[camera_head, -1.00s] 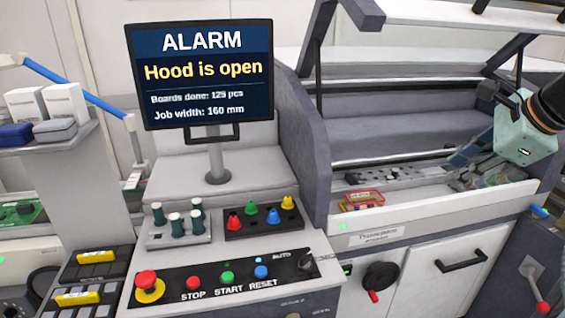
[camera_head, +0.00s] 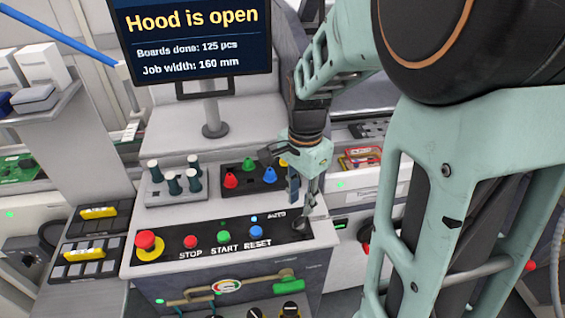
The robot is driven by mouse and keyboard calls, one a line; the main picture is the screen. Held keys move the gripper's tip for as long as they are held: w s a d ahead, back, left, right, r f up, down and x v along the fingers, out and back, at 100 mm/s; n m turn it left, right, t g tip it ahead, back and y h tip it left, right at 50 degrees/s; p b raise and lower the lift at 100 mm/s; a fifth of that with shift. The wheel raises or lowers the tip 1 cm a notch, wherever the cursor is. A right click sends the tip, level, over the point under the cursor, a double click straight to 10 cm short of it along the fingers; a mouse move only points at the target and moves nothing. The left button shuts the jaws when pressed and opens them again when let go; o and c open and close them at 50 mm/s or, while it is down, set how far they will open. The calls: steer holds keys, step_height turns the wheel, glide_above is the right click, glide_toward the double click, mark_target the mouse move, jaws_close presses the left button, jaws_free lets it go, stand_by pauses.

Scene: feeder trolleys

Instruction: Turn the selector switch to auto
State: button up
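The black selector switch (camera_head: 302,229) sits at the right end of the black control panel (camera_head: 170,252), beside a small white label that seems to read AUTO (camera_head: 276,215). My gripper (camera_head: 304,205) points down just above the switch. Its fingers are apart with a gap between them, and nothing is seen held. The fingers overlap the area by the knob, so I cannot tell whether they touch it. The knob's exact pointing direction is too small to read.
A red mushroom button (camera_head: 147,243) and the STOP, START and RESET buttons line the panel. The monitor (camera_head: 190,45) reads "Hood is open". My arm hides much of the right side.

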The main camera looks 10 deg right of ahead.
mark_target(300, 217)
step_height(300, 217, down, 6)
steer(key=shift+w+r, duration=0.1)
steer(key=shift+r, duration=0.05)
steer(key=shift+c, duration=0.6)
jaws_close()
